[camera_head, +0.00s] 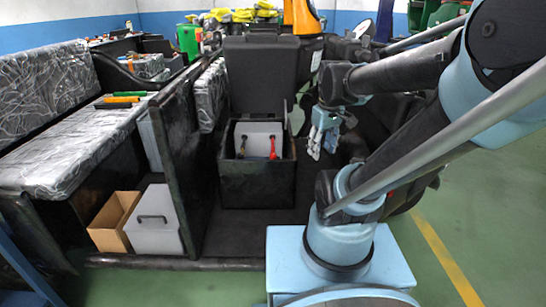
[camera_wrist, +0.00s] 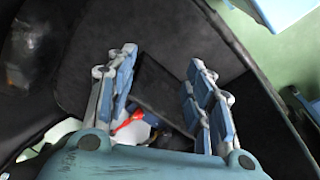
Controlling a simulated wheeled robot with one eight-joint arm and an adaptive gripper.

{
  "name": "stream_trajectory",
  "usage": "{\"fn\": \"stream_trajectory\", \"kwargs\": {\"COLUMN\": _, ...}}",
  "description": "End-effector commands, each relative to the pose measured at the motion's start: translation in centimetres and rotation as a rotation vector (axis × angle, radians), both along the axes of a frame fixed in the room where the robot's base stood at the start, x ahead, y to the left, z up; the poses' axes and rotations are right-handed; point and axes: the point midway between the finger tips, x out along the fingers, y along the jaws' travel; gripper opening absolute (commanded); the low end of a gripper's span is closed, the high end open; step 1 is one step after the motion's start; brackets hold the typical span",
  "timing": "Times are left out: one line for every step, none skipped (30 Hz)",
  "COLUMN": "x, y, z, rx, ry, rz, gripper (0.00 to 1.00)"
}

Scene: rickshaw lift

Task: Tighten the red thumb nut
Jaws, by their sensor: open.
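A black box (camera_head: 258,184) with its lid (camera_head: 262,72) raised stands on the vehicle floor. Inside it is a light grey battery (camera_head: 258,136). A red part (camera_head: 272,148) is at the battery's right side; the thumb nut itself is too small to tell apart. A dark and yellowish part (camera_head: 242,146) is at its left side. My gripper (camera_head: 318,150) is to the right of the box, apart from it, with its fingers pointing down. In the wrist view my gripper (camera_wrist: 160,60) is open and empty. A red part (camera_wrist: 127,121) shows low near the left finger, partly hidden.
A grey case (camera_head: 154,220) and an open cardboard box (camera_head: 112,222) stand under the plastic-covered bench (camera_head: 65,160) at left. A dark upright panel (camera_head: 180,160) stands between them and the black box. Green floor is free at right.

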Motion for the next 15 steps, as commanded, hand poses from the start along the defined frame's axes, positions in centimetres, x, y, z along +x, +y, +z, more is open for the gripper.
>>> {"fn": "stream_trajectory", "kwargs": {"x": 1.3, "y": 0.3, "z": 0.6, "rx": -0.008, "ry": 0.005, "rz": 0.060, "gripper": 0.48}}
{"fn": "stream_trajectory", "kwargs": {"x": 2.0, "y": 0.5, "z": 0.9, "rx": -0.013, "ry": 0.007, "rz": 0.099, "gripper": 0.48}}
{"fn": "stream_trajectory", "kwargs": {"x": 3.0, "y": 0.8, "z": 1.3, "rx": -0.020, "ry": 0.012, "rz": 0.151, "gripper": 0.48}}
{"fn": "stream_trajectory", "kwargs": {"x": 3.7, "y": 1.0, "z": 1.5, "rx": -0.025, "ry": 0.015, "rz": 0.190, "gripper": 0.48}}
{"fn": "stream_trajectory", "kwargs": {"x": 4.4, "y": 1.2, "z": 1.8, "rx": -0.030, "ry": 0.018, "rz": 0.228, "gripper": 0.48}}
{"fn": "stream_trajectory", "kwargs": {"x": 5.3, "y": 1.5, "z": 2.0, "rx": -0.037, "ry": 0.022, "rz": 0.281, "gripper": 0.48}}
{"fn": "stream_trajectory", "kwargs": {"x": 6.1, "y": 1.7, "z": 2.2, "rx": -0.041, "ry": 0.025, "rz": 0.321, "gripper": 0.48}}
{"fn": "stream_trajectory", "kwargs": {"x": 6.8, "y": 2.0, "z": 2.4, "rx": -0.046, "ry": 0.028, "rz": 0.360, "gripper": 0.48}}
{"fn": "stream_trajectory", "kwargs": {"x": 7.8, "y": 2.3, "z": 2.6, "rx": -0.052, "ry": 0.031, "rz": 0.411, "gripper": 0.48}}
{"fn": "stream_trajectory", "kwargs": {"x": 8.6, "y": 2.5, "z": 2.6, "rx": -0.056, "ry": 0.034, "rz": 0.450, "gripper": 0.48}}
{"fn": "stream_trajectory", "kwargs": {"x": 9.3, "y": 2.8, "z": 2.8, "rx": -0.060, "ry": 0.037, "rz": 0.489, "gripper": 0.48}}
{"fn": "stream_trajectory", "kwargs": {"x": 10.4, "y": 3.2, "z": 2.9, "rx": -0.066, "ry": 0.040, "rz": 0.543, "gripper": 0.48}}
{"fn": "stream_trajectory", "kwargs": {"x": 11.1, "y": 3.5, "z": 2.9, "rx": -0.070, "ry": 0.044, "rz": 0.582, "gripper": 0.48}}
{"fn": "stream_trajectory", "kwargs": {"x": 11.8, "y": 3.7, "z": 2.9, "rx": -0.074, "ry": 0.047, "rz": 0.620, "gripper": 0.48}}
{"fn": "stream_trajectory", "kwargs": {"x": 12.9, "y": 4.1, "z": 2.9, "rx": -0.080, "ry": 0.050, "rz": 0.672, "gripper": 0.48}}
